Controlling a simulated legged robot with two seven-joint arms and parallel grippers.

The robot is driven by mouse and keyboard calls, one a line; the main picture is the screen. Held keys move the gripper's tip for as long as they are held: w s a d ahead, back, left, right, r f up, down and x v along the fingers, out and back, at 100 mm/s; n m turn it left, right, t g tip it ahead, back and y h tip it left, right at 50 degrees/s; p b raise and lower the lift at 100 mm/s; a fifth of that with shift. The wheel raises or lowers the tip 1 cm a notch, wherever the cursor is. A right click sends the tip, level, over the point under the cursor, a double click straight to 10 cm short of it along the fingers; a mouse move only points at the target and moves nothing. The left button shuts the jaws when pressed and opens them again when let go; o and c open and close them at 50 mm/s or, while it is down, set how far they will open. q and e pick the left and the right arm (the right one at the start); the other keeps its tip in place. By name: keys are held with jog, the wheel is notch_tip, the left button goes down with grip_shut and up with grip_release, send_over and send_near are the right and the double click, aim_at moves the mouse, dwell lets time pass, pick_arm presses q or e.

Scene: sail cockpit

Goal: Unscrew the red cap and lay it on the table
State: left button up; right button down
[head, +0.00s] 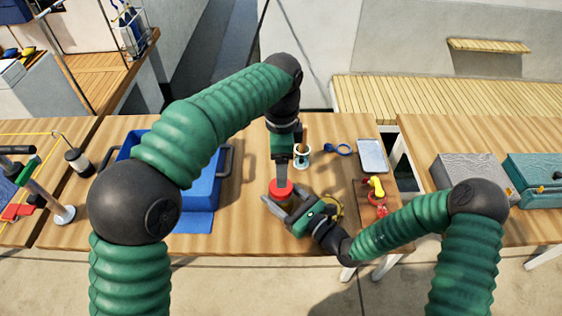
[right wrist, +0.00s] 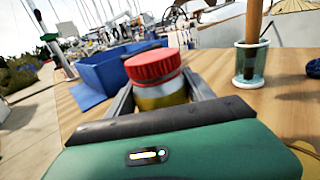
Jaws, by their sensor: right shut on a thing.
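A jar with a red cap (head: 281,189) stands on the wooden table (head: 250,215). The right wrist view shows the ribbed red cap (right wrist: 153,66) seated on the yellowish jar (right wrist: 161,95). My right gripper (head: 284,202) is shut on the jar from the side, one finger along each side of it, below the cap. My left gripper (head: 281,176) points down from above, directly over the cap. Its fingers show edge-on, so I cannot tell their gap or whether they touch the cap. It is not seen in the right wrist view.
A blue bin (head: 205,185) stands to the left. A glass cup (head: 302,160) holding a wooden-handled tool is behind the jar. A blue ring-shaped item (head: 338,149), a metal tray (head: 372,155) and a yellow-and-red item (head: 376,188) lie to the right. Bare tabletop surrounds the jar's left side.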

aim_at(281, 197)
pick_arm(q)
jog(key=shift+f, duration=0.25)
pick_arm(e)
jog(key=shift+f, duration=0.1)
pick_arm(q)
notch_tip(281, 197, down, 8)
jog(key=shift+r, duration=0.25)
jog(key=c, duration=1.4)
jog(key=n, duration=0.5)
jog(key=shift+c, duration=0.4)
jog(key=n, duration=0.8)
jog(key=shift+r, duration=0.1)
